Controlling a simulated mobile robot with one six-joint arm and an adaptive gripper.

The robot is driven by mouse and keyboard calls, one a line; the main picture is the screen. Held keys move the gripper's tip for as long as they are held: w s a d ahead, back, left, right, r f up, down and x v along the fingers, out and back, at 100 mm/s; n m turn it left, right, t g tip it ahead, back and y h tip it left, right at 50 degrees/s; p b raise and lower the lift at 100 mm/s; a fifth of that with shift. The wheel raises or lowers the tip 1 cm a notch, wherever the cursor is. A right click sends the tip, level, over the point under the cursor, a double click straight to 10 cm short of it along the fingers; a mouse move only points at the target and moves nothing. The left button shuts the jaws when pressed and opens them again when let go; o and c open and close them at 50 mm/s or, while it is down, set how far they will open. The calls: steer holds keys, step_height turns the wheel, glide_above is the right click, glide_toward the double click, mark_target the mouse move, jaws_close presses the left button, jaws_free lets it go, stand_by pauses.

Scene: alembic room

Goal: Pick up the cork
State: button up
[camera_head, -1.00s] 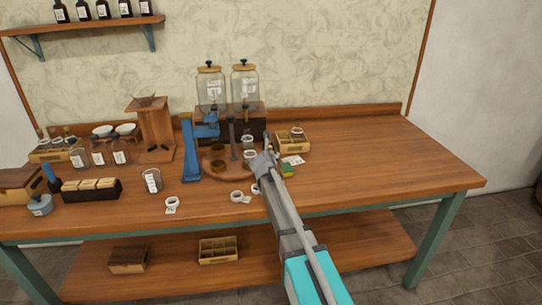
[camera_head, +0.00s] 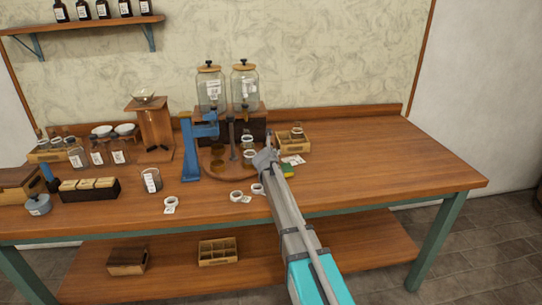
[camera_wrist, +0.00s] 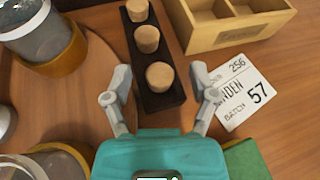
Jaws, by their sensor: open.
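Three light corks stand in a row in a narrow black rack (camera_wrist: 170,98) in the wrist view. The nearest cork (camera_wrist: 160,76) lies between my open fingers, with a gap on both sides. The middle cork (camera_wrist: 146,39) and the far cork (camera_wrist: 137,10) stand behind it. My gripper (camera_wrist: 161,84) is open and empty above the near end of the rack. In the head view my gripper (camera_head: 265,155) is over the table beside the round wooden base, and my arm hides the rack and corks.
A wooden divided box (camera_wrist: 228,36) is close behind the right finger. A white label card (camera_wrist: 243,97) and a green block (camera_wrist: 246,158) lie at right. Glass jars with amber bases (camera_wrist: 62,52) stand at left. The table's right side (camera_head: 390,155) is clear.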

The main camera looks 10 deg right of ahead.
steer(key=c, duration=0.8)
steer(key=shift+r, duration=0.25)
step_height(320, 180, up, 2)
steer(key=p, duration=0.2)
steer(key=shift+r+p, duration=0.1)
steer(key=shift+p, duration=0.25)
steer(key=s+r+p, duration=0.3)
steer(key=s, duration=0.1)
steer(key=s+r+p, duration=0.4)
steer(key=s, duration=0.1)
steer(key=s+r+p, duration=0.3)
steer(key=s, duration=0.2)
steer(key=shift+r, duration=0.15)
